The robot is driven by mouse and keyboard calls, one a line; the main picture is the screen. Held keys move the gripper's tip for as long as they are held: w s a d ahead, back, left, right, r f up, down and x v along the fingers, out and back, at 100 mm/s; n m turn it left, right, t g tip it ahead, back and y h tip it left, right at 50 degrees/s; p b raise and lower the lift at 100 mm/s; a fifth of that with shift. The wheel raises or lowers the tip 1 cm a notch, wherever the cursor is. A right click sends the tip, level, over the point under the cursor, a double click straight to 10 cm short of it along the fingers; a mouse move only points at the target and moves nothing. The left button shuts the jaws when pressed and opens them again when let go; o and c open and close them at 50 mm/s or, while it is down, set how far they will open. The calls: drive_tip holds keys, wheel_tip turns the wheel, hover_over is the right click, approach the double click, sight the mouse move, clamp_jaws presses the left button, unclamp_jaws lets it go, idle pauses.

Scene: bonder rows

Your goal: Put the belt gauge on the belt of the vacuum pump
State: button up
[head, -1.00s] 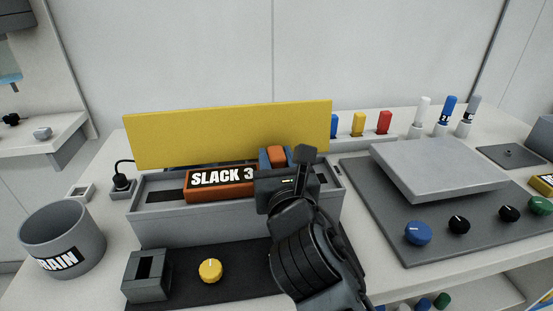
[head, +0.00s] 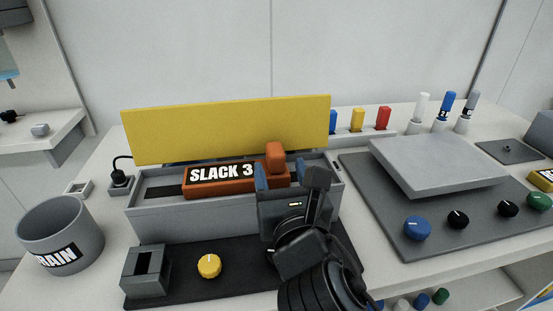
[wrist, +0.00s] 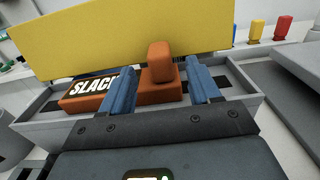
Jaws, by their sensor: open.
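The belt gauge (head: 222,177) is an orange block marked "SLACK 3" with an upright orange handle (head: 275,157) at its right end. It lies lengthwise over the dark belt (head: 160,192) in the grey trough of the vacuum pump (head: 185,226). Its underside contact is hidden. My gripper (head: 282,168) is open, with blue fingers, in front of the handle and apart from it. In the wrist view the handle (wrist: 159,62) stands between the two spread fingers, beyond them, with a gap on each side.
A raised yellow panel (head: 225,130) stands behind the trough. A yellow knob (head: 209,266) and a grey slotted block (head: 146,272) sit in front. A grey cup (head: 62,235) is at left. A grey plate (head: 435,168) and several knobs are at right.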

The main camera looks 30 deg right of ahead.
drive_tip(key=v, duration=0.6)
drive_tip(key=shift+s, duration=0.1)
drive_tip(key=s+f+m+y, duration=0.1)
drive_tip(key=s+f+m, duration=0.1)
drive_tip(key=s+f+m+y, duration=0.1)
drive_tip(key=s+f+m, duration=0.1)
drive_tip(key=f, duration=0.1)
drive_tip(key=s+f+m+g+y, duration=0.1)
drive_tip(key=s+f, duration=0.1)
drive_tip(key=shift+a+f+m, duration=0.1)
drive_tip(key=shift+f+m, duration=0.3)
drive_tip(key=s+d+f+m+y, duration=0.1)
drive_tip(key=s+d+m, duration=0.1)
drive_tip(key=s+m, duration=0.9)
drive_tip(key=s+d+f+m+g+y, duration=0.1)
drive_tip(key=s+d+f+m, duration=0.1)
drive_tip(key=s+m, duration=1)
drive_tip(key=m, duration=0.3)
drive_tip(key=shift+m+y, duration=0.3)
drive_tip(key=shift+o, duration=0.2)
